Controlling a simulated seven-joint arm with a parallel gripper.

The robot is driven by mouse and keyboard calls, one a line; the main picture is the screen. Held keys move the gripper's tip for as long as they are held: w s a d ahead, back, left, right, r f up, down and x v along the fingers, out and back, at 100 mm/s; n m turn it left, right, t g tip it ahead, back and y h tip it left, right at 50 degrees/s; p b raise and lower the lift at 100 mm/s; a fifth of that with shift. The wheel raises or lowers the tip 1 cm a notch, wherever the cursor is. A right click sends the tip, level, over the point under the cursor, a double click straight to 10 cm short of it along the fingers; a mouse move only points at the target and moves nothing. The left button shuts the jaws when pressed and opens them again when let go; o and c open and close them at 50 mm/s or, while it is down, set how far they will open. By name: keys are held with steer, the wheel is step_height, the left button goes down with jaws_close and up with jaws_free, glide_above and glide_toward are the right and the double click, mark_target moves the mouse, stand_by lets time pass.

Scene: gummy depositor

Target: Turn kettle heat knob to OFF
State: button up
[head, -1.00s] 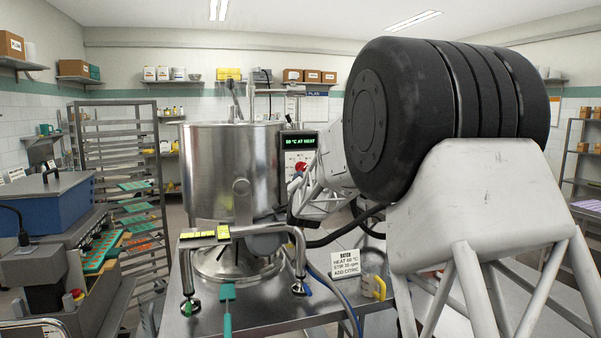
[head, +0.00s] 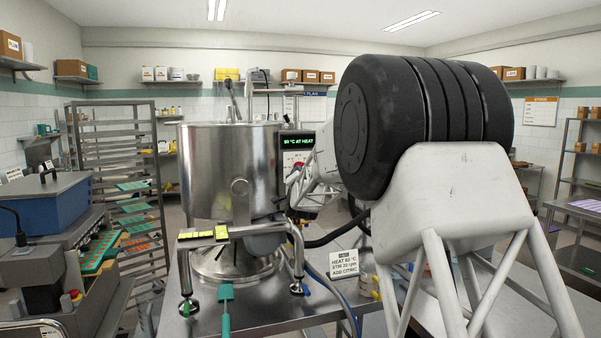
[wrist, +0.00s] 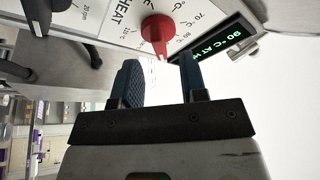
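The red heat knob (wrist: 157,32) is on a white dial plate marked HEAT with temperature numbers, in the wrist view. Its narrow end points down the picture, toward my fingers. My gripper (wrist: 160,60) is open, with one dark blue finger on each side just below the knob. I cannot tell whether either finger touches it. The green display (wrist: 222,38) beside the dial reads 90 °C AT HEAT. In the head view, the display (head: 298,141) is on the control box right of the steel kettle (head: 215,165); my arm partly hides the dial below it.
A second dark knob (wrist: 40,12) is on the same panel. In the head view, a batch card (head: 343,265) stands on the steel table (head: 265,322) near my arm. A tray rack (head: 118,106) is at left.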

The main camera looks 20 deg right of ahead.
steer(key=shift+x, duration=1.85)
jaws_close()
